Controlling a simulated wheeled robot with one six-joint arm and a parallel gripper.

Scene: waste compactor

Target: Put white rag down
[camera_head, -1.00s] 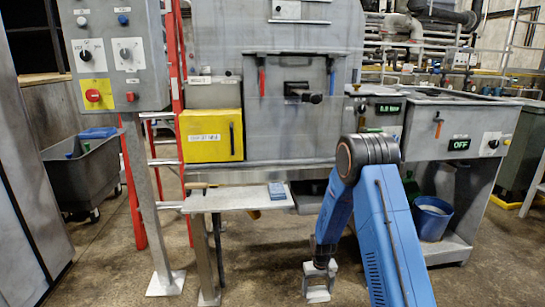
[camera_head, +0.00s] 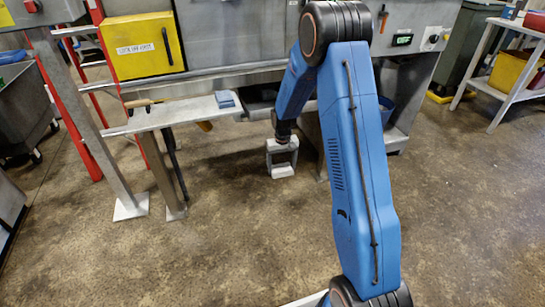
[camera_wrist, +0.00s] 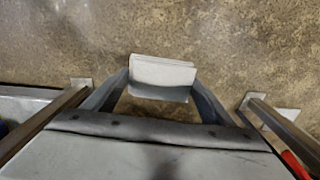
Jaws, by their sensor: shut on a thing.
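My gripper (camera_head: 282,166) hangs low over the floor, to the right of the narrow grey shelf (camera_head: 180,113) and below its top. In the wrist view its two fingers are shut on the white rag (camera_wrist: 162,72), which looks like a small folded pale block between the fingertips. In the head view the rag is too small to tell clearly from the pale gripper. A blue folded cloth or block (camera_head: 225,99) lies on the right end of the shelf.
A tool with a wooden handle (camera_head: 138,103) lies at the shelf's left end. Shelf legs (camera_head: 163,175) stand on the floor. A yellow box (camera_head: 143,47) is on the machine above. A cart with a yellow bin (camera_head: 515,72) stands far right. The front floor (camera_head: 180,260) is clear.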

